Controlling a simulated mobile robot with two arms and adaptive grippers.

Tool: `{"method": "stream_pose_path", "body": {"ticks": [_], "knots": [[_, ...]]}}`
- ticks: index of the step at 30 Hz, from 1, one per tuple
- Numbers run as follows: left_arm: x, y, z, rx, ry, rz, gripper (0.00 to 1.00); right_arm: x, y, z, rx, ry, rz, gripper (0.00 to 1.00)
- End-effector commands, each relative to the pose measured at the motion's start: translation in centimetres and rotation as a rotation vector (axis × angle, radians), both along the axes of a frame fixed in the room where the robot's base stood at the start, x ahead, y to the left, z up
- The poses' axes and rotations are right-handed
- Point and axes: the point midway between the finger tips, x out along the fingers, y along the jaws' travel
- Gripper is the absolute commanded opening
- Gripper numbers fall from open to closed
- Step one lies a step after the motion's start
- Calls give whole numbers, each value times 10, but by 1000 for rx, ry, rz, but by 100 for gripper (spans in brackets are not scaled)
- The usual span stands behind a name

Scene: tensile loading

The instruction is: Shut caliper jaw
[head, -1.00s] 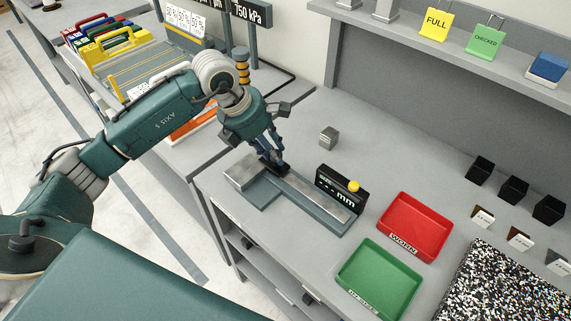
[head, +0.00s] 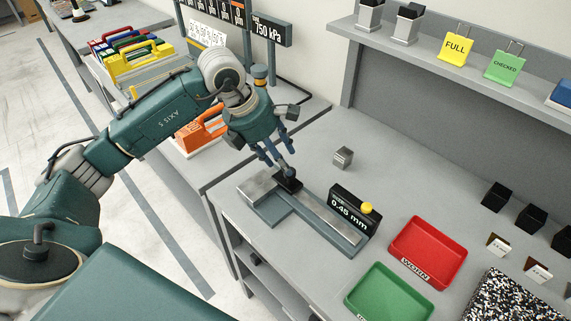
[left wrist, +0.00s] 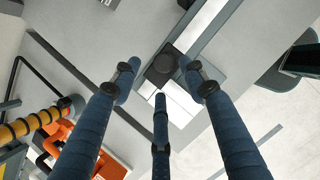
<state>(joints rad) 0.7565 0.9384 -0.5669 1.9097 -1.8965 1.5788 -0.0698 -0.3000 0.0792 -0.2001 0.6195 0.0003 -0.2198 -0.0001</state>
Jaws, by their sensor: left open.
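The caliper (head: 318,224) is a grey bench gauge with a bright rail, lying on the bench. Its black sliding jaw (head: 288,182) stands at the left end of the rail, close beside the silver fixed block (head: 257,187). Its black display (head: 348,210) with a yellow button reads 0.45 mm. My left gripper (head: 279,163) is over the jaw with its blue fingers spread and empty. The left wrist view shows the black jaw (left wrist: 163,65) between and beyond the open fingers (left wrist: 160,85). I cannot tell whether a fingertip touches it. My right gripper is not in view.
A small grey metal cube (head: 343,157) sits behind the caliper. A red tray (head: 428,252) and a green tray (head: 388,295) lie to its right. Black blocks (head: 497,196) stand farther right. An orange-handled item (head: 203,130) is on the left bench.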

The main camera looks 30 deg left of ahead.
Motion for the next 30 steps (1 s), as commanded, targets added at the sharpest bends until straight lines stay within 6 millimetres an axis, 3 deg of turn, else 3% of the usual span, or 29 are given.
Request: {"method": "stream_pose_path", "body": {"ticks": [6, 12, 30], "knots": [[-12, 13, 44, 1, -5, 2, 43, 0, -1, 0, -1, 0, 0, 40], [-19, 20, 66, 1, -3, 1, 43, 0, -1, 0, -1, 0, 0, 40], [-21, 21, 71, 0, 0, 1, 43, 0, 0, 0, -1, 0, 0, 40]]}}
